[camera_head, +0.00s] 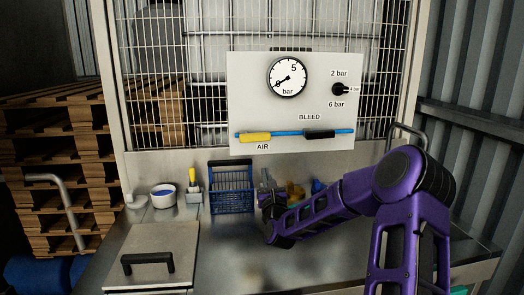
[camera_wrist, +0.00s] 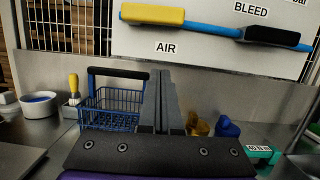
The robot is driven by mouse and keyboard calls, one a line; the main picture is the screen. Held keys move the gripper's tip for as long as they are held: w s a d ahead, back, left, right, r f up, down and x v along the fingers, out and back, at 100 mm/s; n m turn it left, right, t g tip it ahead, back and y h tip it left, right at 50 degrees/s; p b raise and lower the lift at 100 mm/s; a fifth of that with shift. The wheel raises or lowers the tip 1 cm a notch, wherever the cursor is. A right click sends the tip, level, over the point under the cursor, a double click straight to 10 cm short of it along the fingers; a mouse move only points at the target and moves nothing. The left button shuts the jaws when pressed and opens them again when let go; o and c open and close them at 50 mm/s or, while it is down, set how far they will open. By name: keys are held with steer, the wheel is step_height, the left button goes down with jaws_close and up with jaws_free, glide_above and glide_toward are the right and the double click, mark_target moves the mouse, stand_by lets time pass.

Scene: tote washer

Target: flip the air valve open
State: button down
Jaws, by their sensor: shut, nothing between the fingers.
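The air valve's yellow handle (camera_head: 254,137) lies along the blue pipe on the white panel, above the AIR label. It shows at the top of the wrist view (camera_wrist: 152,14). My gripper (camera_head: 265,184) is in front of and below the panel, beside the blue basket, apart from the handle. In the wrist view its fingers (camera_wrist: 161,98) are together, upright and empty, with the yellow handle above their tips.
The black BLEED handle (camera_head: 319,134) sits on the same pipe to the right. Above are a gauge (camera_head: 288,77), needle at lower left, and a black knob (camera_head: 340,89). A blue basket (camera_head: 231,188), a white bowl (camera_head: 163,195) and a lidded hatch (camera_head: 150,252) occupy the counter.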

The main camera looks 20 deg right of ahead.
mark_target(255, 136)
steer(key=w+d+r+p, duration=0.1)
steer(key=w+r, duration=0.5)
steer(key=w, duration=0.1)
steer(key=shift+w+p, duration=0.15)
steer(key=shift+p, duration=0.15)
